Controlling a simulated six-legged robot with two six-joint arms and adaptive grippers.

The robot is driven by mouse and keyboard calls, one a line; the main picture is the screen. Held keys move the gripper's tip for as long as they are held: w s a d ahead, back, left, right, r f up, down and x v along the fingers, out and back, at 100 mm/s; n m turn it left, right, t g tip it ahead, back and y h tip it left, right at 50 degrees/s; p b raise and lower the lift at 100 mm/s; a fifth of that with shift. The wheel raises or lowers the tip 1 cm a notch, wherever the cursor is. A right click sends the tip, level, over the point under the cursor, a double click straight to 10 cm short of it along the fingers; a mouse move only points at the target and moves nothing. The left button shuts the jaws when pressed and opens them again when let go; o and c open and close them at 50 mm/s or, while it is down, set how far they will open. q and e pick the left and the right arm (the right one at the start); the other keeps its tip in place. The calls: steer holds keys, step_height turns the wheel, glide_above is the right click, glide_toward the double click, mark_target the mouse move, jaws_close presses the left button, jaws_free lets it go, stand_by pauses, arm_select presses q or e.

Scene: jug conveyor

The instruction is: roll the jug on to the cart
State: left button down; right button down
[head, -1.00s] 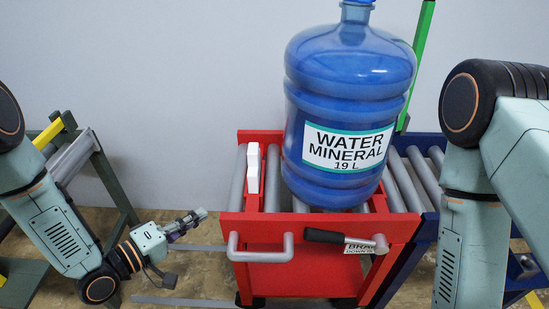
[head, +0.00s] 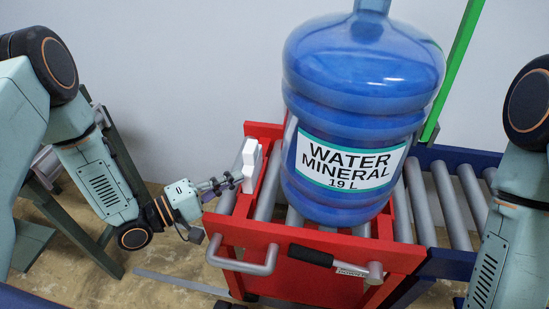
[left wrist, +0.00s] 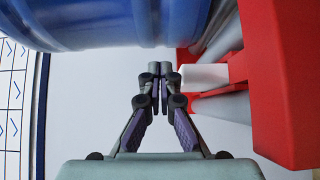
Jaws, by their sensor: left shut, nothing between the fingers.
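The blue water jug (head: 350,110) stands upright on the rollers of the red cart (head: 325,283), its white label facing me. Its lower side also fills the top of the left wrist view (left wrist: 120,22). A white block (head: 251,166) stands at the cart's left side, left of the jug. My left gripper (head: 232,183) is shut and empty, its tips beside the white block. In the left wrist view the shut fingertips (left wrist: 160,72) are just left of the white block (left wrist: 204,77); I cannot tell whether they touch. My right gripper is out of view.
A blue roller conveyor (head: 450,195) adjoins the cart on the right, with a green post (head: 456,65) behind it. The cart's front has a grey handle (head: 243,266) and a black-gripped brake lever (head: 310,255). A dark green stand (head: 85,235) is at left.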

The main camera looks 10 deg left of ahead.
arm_select(q)
steer(key=b+x, duration=0.2)
steer(key=x, duration=0.5)
steer(key=shift+f+b, duration=0.15)
steer(key=shift+b, duration=0.2)
steer(key=shift+b+x, duration=0.3)
steer(key=shift+x, duration=0.75)
steer(key=shift+w+d, duration=0.1)
steer(key=shift+w, duration=0.1)
steer(key=shift+s+r, duration=0.1)
steer(key=shift+r, duration=0.1)
